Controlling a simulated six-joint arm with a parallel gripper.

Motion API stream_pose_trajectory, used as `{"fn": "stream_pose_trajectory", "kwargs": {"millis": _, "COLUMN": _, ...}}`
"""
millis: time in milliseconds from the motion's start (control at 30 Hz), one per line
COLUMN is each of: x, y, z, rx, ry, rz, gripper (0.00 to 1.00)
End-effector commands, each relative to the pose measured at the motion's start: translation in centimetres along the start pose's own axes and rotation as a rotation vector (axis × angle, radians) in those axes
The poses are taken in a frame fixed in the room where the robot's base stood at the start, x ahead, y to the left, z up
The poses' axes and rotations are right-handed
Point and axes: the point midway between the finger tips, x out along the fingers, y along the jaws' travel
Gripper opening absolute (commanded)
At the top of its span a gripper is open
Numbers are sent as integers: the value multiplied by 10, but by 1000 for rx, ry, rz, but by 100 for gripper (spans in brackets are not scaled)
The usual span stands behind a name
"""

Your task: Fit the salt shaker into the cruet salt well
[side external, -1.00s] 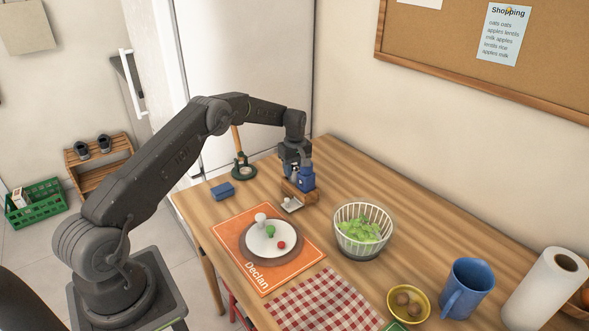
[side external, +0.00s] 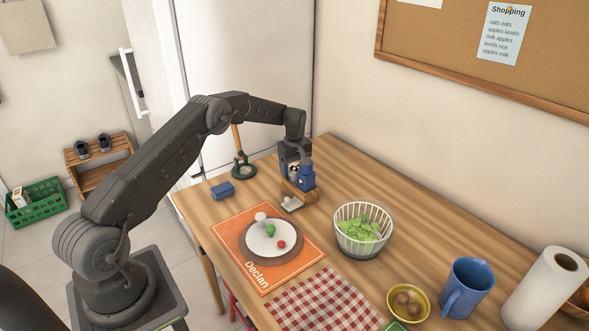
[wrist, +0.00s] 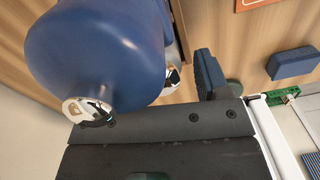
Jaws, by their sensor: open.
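The wooden cruet (side external: 300,194) stands on the table near its far left end, with a pale patch on its front. A blue rounded container (side external: 307,178) is upright at the cruet, beside my gripper. My gripper (side external: 294,171) is open, pointing down just over the cruet, with a small pale thing near its fingertips. In the wrist view the blue container (wrist: 95,45) looms large at upper left and hides most of the cruet. A white piece with a dark mark (wrist: 172,80) peeks out behind it. I cannot tell for certain which is the salt shaker; the wells are hidden.
A blue block (side external: 222,190) and a green-based stand (side external: 243,171) are left of the cruet. A plate with small food pieces (side external: 262,250) lies on an orange mat (side external: 258,276). A salad basket (side external: 363,245) is to the right. Table behind it is clear.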

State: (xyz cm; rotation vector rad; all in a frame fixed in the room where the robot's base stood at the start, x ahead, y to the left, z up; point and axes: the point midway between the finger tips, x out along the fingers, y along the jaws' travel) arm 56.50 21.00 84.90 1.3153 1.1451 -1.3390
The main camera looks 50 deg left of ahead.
Motion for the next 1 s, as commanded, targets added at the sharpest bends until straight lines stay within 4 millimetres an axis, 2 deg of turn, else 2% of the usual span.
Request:
{"fn": "stream_pose_trajectory", "kwargs": {"millis": 500, "x": -98, "y": 1, "z": 0, "rx": 0, "ry": 3, "rz": 4, "gripper": 68}}
{"fn": "stream_pose_trajectory", "kwargs": {"millis": 733, "x": -120, "y": 0, "z": 2, "rx": 8, "ry": 3, "rz": 4, "gripper": 68}}
{"fn": "stream_pose_trajectory", "kwargs": {"millis": 867, "x": -149, "y": -1, "z": 18, "rx": 73, "ry": 18, "rz": 27, "gripper": 68}}
{"fn": "stream_pose_trajectory", "kwargs": {"millis": 1000, "x": -202, "y": -14, "z": 58, "rx": 226, "ry": 52, "rz": 73, "gripper": 68}}
